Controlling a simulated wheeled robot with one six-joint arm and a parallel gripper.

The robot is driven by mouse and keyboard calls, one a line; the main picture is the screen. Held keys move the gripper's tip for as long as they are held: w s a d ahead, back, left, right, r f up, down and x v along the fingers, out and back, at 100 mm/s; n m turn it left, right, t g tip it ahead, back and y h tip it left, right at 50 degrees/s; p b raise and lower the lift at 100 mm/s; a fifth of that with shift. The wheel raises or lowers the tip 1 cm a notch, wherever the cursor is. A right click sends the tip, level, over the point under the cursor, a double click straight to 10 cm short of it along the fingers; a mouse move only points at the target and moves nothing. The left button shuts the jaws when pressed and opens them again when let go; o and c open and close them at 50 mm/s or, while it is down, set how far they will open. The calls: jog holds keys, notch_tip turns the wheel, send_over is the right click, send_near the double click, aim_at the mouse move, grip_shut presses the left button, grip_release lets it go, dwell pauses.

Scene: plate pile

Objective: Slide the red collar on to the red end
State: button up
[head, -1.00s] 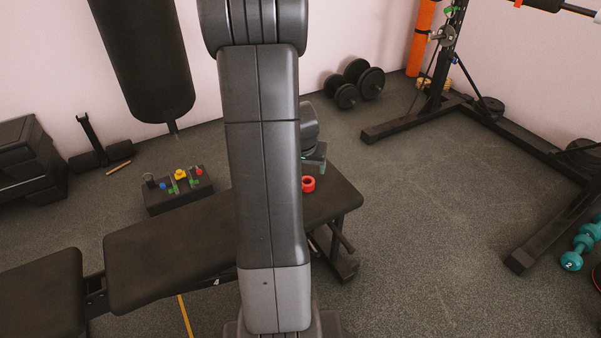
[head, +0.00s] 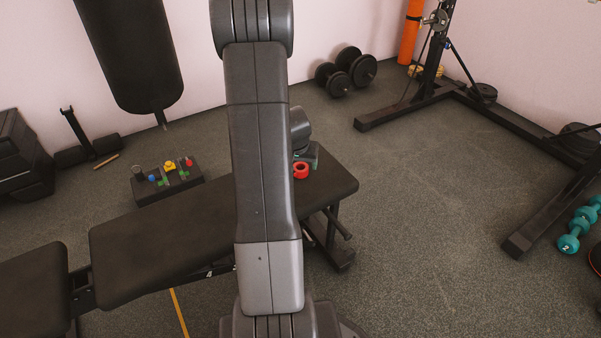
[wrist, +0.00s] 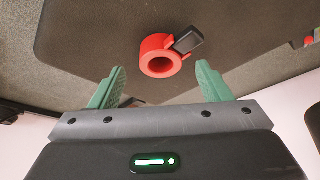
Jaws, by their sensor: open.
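The red collar (head: 300,170) is a thick ring lying on the black bench (head: 335,187), just right of my arm in the head view. In the wrist view the collar (wrist: 158,64) has a black tab on its side. My gripper (wrist: 160,68) is open and empty, its green fingers spread on either side of the collar's position in the picture; I see no contact. In the head view my arm hides most of the gripper. A red piece (head: 189,162) tops one part of the dark block (head: 165,190) on the floor; I cannot tell whether this is the red end.
Yellow (head: 169,166) and blue (head: 152,178) pieces also sit on the block, behind the bench. A punching bag (head: 130,50) hangs at the back left. Black dumbbells (head: 347,72) and a rack stand at the back right.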

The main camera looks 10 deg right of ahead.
aim_at(300, 165)
jog(key=x, duration=0.3)
jog(key=shift+w+b, duration=0.1)
jog(key=shift+b, duration=0.25)
jog(key=shift+r, duration=0.1)
jog(key=shift+c, duration=0.2)
jog(key=c, duration=1.1)
jog(key=shift+o, duration=0.2)
jog(key=shift+r, duration=0.1)
